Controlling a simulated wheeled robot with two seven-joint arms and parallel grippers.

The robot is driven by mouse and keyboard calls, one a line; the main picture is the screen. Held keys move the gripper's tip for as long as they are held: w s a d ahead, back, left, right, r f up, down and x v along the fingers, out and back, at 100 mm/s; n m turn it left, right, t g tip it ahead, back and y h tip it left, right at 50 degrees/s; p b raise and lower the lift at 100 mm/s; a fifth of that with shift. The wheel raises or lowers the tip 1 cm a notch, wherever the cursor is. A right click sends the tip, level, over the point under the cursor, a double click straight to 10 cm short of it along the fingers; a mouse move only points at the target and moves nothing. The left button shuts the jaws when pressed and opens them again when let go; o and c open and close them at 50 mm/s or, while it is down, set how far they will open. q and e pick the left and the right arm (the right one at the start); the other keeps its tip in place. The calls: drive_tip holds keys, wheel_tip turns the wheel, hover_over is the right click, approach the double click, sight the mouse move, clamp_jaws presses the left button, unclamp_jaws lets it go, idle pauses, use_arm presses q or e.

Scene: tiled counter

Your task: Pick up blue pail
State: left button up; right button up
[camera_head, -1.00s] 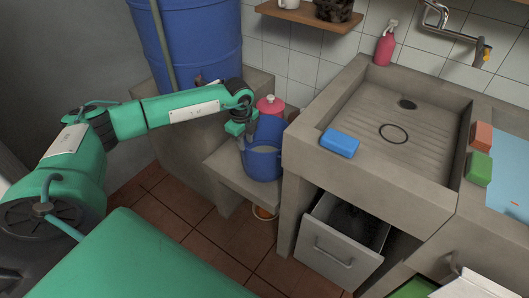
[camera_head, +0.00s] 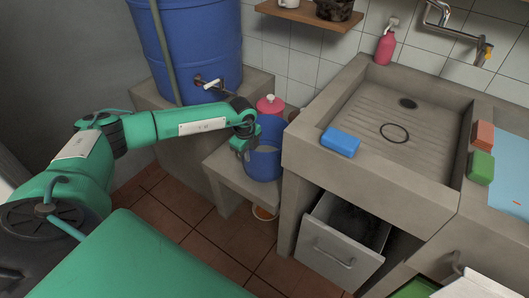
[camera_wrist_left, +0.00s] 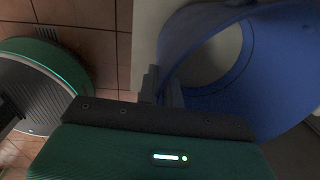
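The blue pail (camera_head: 264,162) stands on the low concrete ledge left of the sink, its open mouth facing up. My left gripper (camera_head: 248,152) is at the left side of its rim in the head view, with its fingertips hidden there. In the left wrist view the two fingers (camera_wrist_left: 163,88) are close together, with the wall of the pail (camera_wrist_left: 205,42) running between them. They look shut on the wall. The pail's far underside is hidden. My right gripper is in neither view.
A pink-red lidded container (camera_head: 270,105) stands just behind the pail. The concrete sink block (camera_head: 300,150) rises close on the right, above a pulled-out drawer (camera_head: 340,245). A large blue barrel (camera_head: 190,50) with a tap stands behind my left arm. A small bowl (camera_head: 264,213) lies below the ledge.

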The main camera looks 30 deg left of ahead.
use_arm(q)
clamp_jaws()
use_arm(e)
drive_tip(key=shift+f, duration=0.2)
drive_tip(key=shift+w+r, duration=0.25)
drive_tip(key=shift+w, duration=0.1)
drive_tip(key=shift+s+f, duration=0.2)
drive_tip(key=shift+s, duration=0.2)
use_arm(q)
drive_tip(key=shift+w+r, duration=0.1)
drive_tip(key=shift+r, duration=0.05)
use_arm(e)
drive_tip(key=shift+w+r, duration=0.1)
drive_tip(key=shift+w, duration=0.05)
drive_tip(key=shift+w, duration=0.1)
use_arm(q)
drive_tip(key=shift+a, duration=0.1)
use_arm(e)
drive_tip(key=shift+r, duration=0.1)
